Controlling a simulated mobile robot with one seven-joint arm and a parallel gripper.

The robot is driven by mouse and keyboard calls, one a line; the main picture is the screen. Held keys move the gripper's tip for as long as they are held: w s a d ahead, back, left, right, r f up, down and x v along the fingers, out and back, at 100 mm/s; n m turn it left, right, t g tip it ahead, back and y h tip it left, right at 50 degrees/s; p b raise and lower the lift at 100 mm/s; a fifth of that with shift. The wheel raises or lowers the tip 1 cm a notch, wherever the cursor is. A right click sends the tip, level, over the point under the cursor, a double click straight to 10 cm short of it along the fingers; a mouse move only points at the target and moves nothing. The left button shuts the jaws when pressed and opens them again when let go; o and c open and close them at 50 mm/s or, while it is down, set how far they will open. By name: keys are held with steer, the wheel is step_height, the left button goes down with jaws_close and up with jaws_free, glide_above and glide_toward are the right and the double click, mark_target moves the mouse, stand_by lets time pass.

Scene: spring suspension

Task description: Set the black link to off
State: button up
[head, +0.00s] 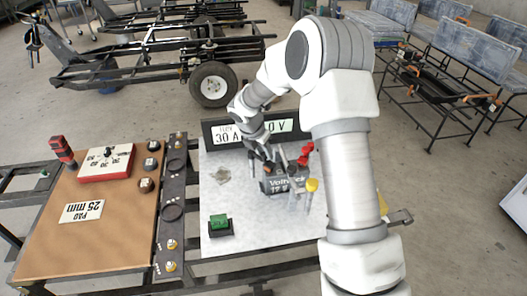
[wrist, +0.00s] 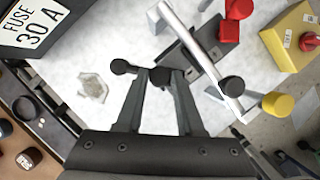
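The dark "12" battery-like block (head: 285,183) stands on the pale tabletop, with upright levers around it. A red knob (head: 305,150) and a yellow knob (head: 312,185) show at its right; in the wrist view they are at the top (wrist: 238,9) and right (wrist: 278,103). A pale lever there ends in a black knob (wrist: 232,86). A dark piece with a round black end (wrist: 122,66) reaches toward my gripper (wrist: 161,78); I cannot tell whether it is the black link. My gripper's fingers are apart, with a black knob between or just beyond their tips. Contact is unclear.
A black sign (head: 255,130) reading "30 A" stands behind the block. A brown board (head: 100,225) with a red-edged dial box (head: 106,162) lies left. A yellow box (wrist: 285,35) with a red knob is at right.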

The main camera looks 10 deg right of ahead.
jaws_close()
stand_by(1.1)
